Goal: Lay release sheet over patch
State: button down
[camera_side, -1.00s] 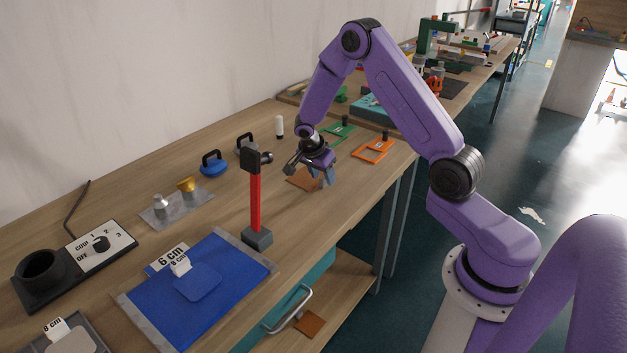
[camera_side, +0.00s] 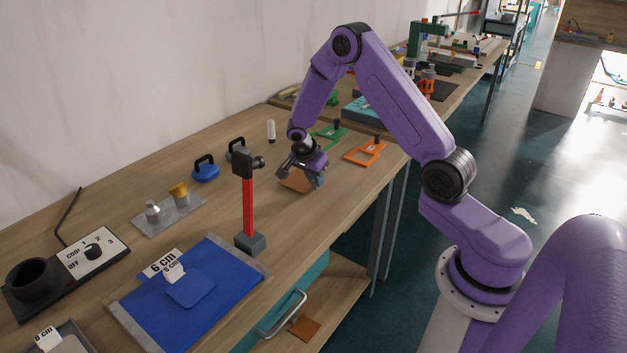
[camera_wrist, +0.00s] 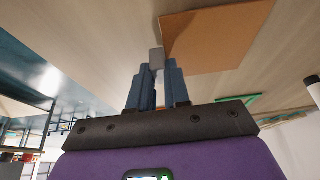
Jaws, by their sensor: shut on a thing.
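The release sheet, a tan-brown square (camera_side: 297,181), is at my gripper (camera_side: 314,181) over the middle of the bench. In the wrist view my gripper (camera_wrist: 157,70) has its blue fingers closed on a small grey tab at the corner of the sheet (camera_wrist: 215,38). In the side view the sheet looks tilted, partly hidden behind the gripper; its height above the bench is hard to judge. The patch (camera_side: 190,289) is a rounded blue piece with a small "8 cm" tag, lying on the blue track fabric (camera_side: 218,262) at the front left.
A red-handled hammer (camera_side: 249,205) stands upright in a grey block between gripper and fabric. A heater-style dial unit (camera_side: 92,251) is at the left. An orange frame (camera_side: 365,152) is to the right.

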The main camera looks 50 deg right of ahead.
notch_tip(320, 180, up, 2)
jog(key=shift+r, duration=0.1)
jog(key=s+a+r, duration=0.2)
jog(key=s+r, duration=0.3)
jog(key=s, duration=0.2)
jog(key=s+a+r, duration=0.3)
jog(key=s+r, duration=0.2)
jog(key=s, duration=0.1)
notch_tip(320, 180, up, 18)
jog(key=w+a, duration=0.1)
jog(key=a, duration=1.5)
jog(key=s+a, duration=0.4)
jog(key=a, duration=0.5)
jog(key=s+a, duration=0.3)
jog(key=a, duration=0.5)
notch_tip(320, 180, down, 10)
jog(key=shift+w+a+f, duration=1.35)
jog(key=shift+w+f, duration=0.55)
jog(key=shift+f, duration=0.4)
jog(key=shift+w+a+f, duration=1.3)
jog(key=shift+w+f, duration=0.55)
jog(key=shift+f, duration=0.4)
jog(key=shift+w+a+f, duration=1.35)
jog(key=shift+w+f, duration=0.55)
jog(key=shift+f, duration=0.4)
